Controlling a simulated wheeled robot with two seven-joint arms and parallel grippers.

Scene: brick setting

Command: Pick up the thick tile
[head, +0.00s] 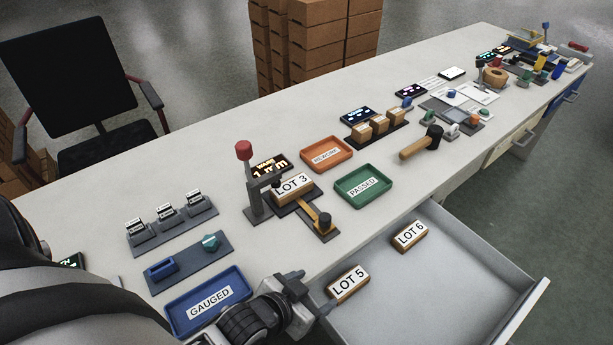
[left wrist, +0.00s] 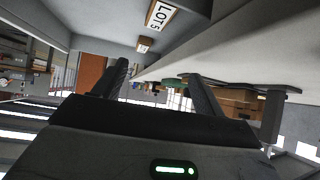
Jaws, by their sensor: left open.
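The tile marked LOT 5 (head: 347,284) and the tile marked LOT 6 (head: 410,236) lie apart in the open drawer (head: 467,255). A tile marked LOT 3 (head: 292,188) sits on the gauge stand (head: 255,200) on the bench. I cannot tell which tile is thick. My left gripper (head: 313,303) is at the drawer's left side, close to LOT 5. In the left wrist view its fingers (left wrist: 162,80) are apart with nothing held between them, and LOT 5 (left wrist: 162,15) shows beyond them near the top. My right gripper is not in view.
A blue GAUGED tray (head: 182,315) lies by my left arm. An orange tray (head: 327,138) and green PASSED tray (head: 348,199) stand mid-bench. A mallet (head: 420,146) lies beyond. The drawer's raised walls bound its floor, which has free room around the tiles.

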